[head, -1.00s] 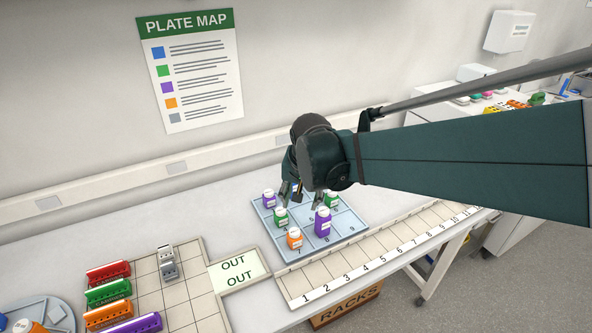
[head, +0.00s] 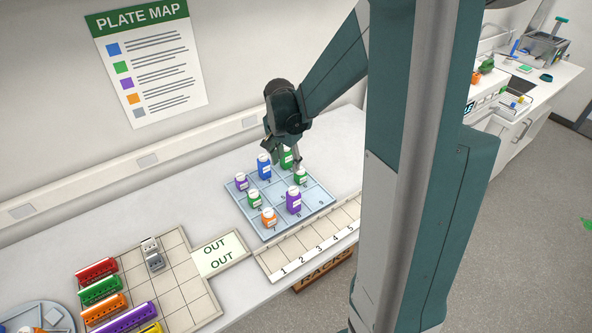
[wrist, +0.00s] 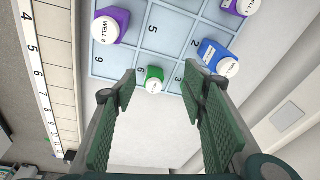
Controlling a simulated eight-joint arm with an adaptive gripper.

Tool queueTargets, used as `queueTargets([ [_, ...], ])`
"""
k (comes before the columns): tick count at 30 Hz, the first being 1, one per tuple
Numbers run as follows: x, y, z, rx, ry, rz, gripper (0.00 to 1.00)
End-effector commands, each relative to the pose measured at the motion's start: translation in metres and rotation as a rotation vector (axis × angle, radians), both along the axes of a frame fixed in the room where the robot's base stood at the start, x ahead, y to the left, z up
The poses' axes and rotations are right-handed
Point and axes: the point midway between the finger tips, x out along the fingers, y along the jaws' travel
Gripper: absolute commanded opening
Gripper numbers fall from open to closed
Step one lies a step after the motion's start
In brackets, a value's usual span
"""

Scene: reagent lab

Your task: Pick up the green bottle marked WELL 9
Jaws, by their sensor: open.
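A small green bottle (wrist: 153,80) with a white cap stands on the tray near the digit 6 in the wrist view; its label is unreadable. Two green bottles show clearly in the head view, one at the right (head: 300,177) near my gripper and one at the left (head: 253,201). I cannot read WELL 9 on either. My gripper (head: 283,158) is open over the tray's far side. In the wrist view, the small green bottle lies between the lines of my open fingers (wrist: 160,84), nearer the left one. I cannot tell its depth from the fingertips.
The blue numbered tray (head: 318,207) also holds a purple bottle marked WELL 8 (wrist: 110,26), a blue bottle (head: 264,168), another purple bottle (head: 241,183) and an orange bottle (head: 268,219). The cell marked 9 looks bare. A numbered strip (head: 310,254) runs along the front.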

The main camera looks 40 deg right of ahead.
Motion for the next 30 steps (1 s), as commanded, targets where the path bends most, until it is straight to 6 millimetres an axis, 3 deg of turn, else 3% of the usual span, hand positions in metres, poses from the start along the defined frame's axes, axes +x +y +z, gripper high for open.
queueTargets([
  [15, 0.019, -0.055, -0.03, 0.026, 0.068, -0.259, 0.43],
  [30, 0.02, -0.063, -0.039, 0.028, 0.078, -0.301, 0.43],
])
